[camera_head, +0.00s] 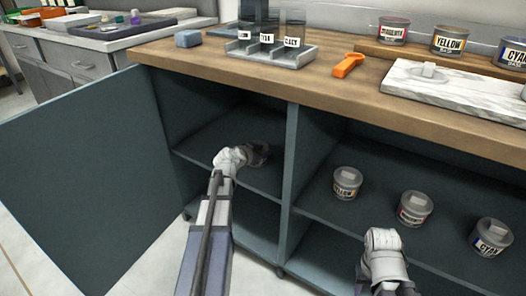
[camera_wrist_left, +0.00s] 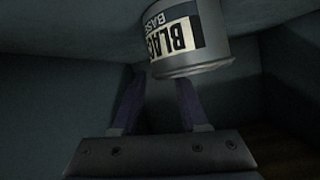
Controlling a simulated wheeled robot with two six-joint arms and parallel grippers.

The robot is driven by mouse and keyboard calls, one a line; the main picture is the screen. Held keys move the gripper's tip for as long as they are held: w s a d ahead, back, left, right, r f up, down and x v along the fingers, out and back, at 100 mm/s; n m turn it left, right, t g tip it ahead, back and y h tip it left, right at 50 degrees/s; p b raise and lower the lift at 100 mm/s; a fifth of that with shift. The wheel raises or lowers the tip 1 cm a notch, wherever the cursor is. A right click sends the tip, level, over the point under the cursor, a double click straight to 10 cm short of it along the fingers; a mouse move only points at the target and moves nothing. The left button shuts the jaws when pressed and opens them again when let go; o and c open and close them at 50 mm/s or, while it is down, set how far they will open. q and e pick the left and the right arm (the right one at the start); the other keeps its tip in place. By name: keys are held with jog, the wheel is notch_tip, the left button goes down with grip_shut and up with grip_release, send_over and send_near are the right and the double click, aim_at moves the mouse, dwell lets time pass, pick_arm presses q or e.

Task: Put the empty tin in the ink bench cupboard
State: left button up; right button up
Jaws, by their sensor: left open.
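The ink bench cupboard (camera_head: 203,190) is open, its dark door (camera_head: 90,175) swung out to the left. My left gripper (camera_head: 262,154) reaches over the upper shelf of the left compartment. In the left wrist view my left gripper (camera_wrist_left: 158,95) has its two fingers apart. A grey tin labelled BLACK BASE (camera_wrist_left: 190,42) is just beyond the fingertips, its label inverted in the picture. The head view does not show this tin clearly; I cannot tell if it touches the fingers. My right gripper (camera_head: 385,255) is low in front of the right compartment, its fingertips not distinguishable.
Several labelled tins stand on the right compartment's shelf, including one near the divider (camera_head: 347,183). The divider (camera_head: 290,185) bounds the left compartment.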

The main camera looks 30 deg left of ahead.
pick_arm(q)
jog(key=shift+r, duration=0.2)
jog(key=p+v, duration=0.5)
jog(key=v, duration=0.7)
